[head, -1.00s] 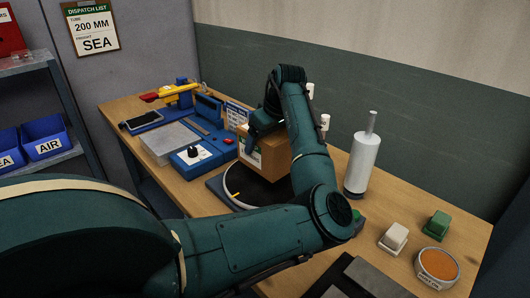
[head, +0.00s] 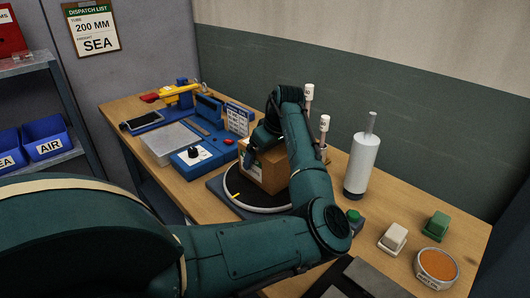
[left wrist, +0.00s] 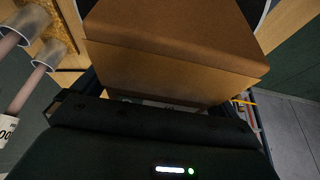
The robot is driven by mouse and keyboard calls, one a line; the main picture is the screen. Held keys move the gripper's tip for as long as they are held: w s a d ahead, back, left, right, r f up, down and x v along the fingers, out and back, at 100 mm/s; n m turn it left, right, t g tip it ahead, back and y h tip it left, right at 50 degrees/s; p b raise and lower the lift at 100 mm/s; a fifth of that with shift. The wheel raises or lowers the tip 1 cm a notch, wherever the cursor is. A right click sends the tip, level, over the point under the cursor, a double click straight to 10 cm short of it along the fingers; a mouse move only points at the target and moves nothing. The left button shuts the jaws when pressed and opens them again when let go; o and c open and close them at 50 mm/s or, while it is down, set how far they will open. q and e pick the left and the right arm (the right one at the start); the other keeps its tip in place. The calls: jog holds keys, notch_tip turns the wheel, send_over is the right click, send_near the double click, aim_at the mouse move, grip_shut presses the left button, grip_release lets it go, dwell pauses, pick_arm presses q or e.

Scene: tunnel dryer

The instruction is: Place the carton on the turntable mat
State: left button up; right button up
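The brown carton (head: 272,166) is upright over the round dark turntable mat (head: 236,186) with its pale rim. Its base looks at or very near the mat; I cannot tell whether it touches. My left gripper (head: 258,140) is at the carton's upper left side, and my forearm hides the carton's right part. In the left wrist view the carton (left wrist: 175,55) fills the space between the fingers of my left gripper (left wrist: 165,103), which looks shut on it. My right gripper is not in view.
Behind the carton stand white-capped tubes (head: 324,124) and a white cylinder (head: 361,165). A blue control box (head: 200,158) is left of the turntable. Green and white blocks (head: 394,238) and an orange-topped tin (head: 436,265) are at the right.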

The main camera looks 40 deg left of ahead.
pick_arm(q)
jog(key=v, duration=1.2)
jog(key=shift+r, duration=0.2)
jog(key=shift+f, duration=0.1)
